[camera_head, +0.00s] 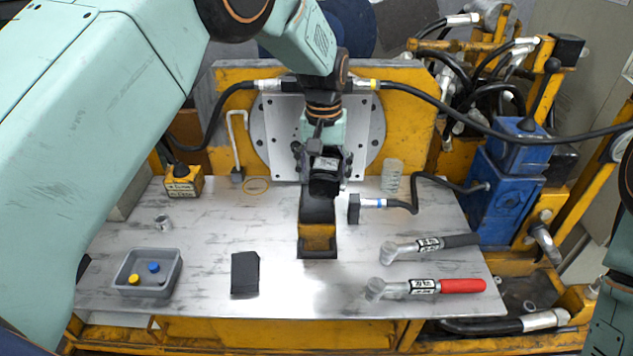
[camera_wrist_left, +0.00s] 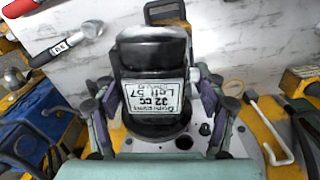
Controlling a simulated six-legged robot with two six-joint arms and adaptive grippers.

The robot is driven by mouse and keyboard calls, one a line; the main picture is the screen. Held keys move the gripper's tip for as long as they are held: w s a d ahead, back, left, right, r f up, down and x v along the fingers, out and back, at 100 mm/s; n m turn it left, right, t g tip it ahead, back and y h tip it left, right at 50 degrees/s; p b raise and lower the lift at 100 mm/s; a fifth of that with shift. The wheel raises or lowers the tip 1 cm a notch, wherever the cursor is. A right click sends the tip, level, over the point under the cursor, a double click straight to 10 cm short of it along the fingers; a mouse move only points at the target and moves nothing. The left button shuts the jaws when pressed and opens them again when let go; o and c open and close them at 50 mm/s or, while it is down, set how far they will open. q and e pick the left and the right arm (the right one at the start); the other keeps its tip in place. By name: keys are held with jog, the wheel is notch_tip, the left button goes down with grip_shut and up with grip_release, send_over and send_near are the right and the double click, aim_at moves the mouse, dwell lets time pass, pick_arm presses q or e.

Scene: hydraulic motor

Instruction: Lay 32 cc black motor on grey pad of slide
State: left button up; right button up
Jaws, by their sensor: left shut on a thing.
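The black motor (camera_head: 324,186) is held in my left gripper (camera_head: 322,160), in front of the upright grey plate. In the left wrist view the motor (camera_wrist_left: 152,62) carries a white label reading "32 cc", with the fingers of my left gripper (camera_wrist_left: 155,105) closed on both its sides. The yellow slide (camera_head: 318,236) stands on the table just below and in front of the motor. Its dark grey pad (camera_head: 317,210) shows partly; the motor hides the back part. I cannot tell whether the motor touches the pad. My right gripper is out of view.
A black hose block (camera_head: 354,209) stands close right of the slide. Two torque wrenches, black-handled (camera_head: 425,246) and red-handled (camera_head: 425,288), lie at right. A clear cylinder (camera_head: 392,176) stands behind.

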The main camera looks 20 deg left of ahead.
aim_at(319, 159)
pick_arm(q)
jog(key=w+a, duration=0.1)
jog(key=w+r+p, duration=0.1)
jog(key=shift+w+a+n, duration=0.3)
jog(key=shift+a, duration=0.1)
jog(key=shift+w+a+r+n+p, duration=0.7)
jog(key=shift+w+a+p, duration=0.75)
jog(key=shift+w, duration=0.75)
jog(key=f+b, duration=0.4)
jog(key=f, duration=0.1)
jog(key=shift+w+d+f, duration=0.15)
jog(key=shift+d+f, duration=0.05)
jog(key=shift+d, duration=0.2)
jog(key=shift+f+b, duration=0.35)
jog(key=shift+b, duration=0.1)
jog(key=shift+a+f+b, duration=0.2)
jog(key=shift+f+b, duration=0.3)
jog(key=shift+f, duration=0.5)
jog(key=shift+d+f+b, duration=0.15)
jog(key=shift+f+b, duration=0.25)
jog(key=shift+f, duration=0.25)
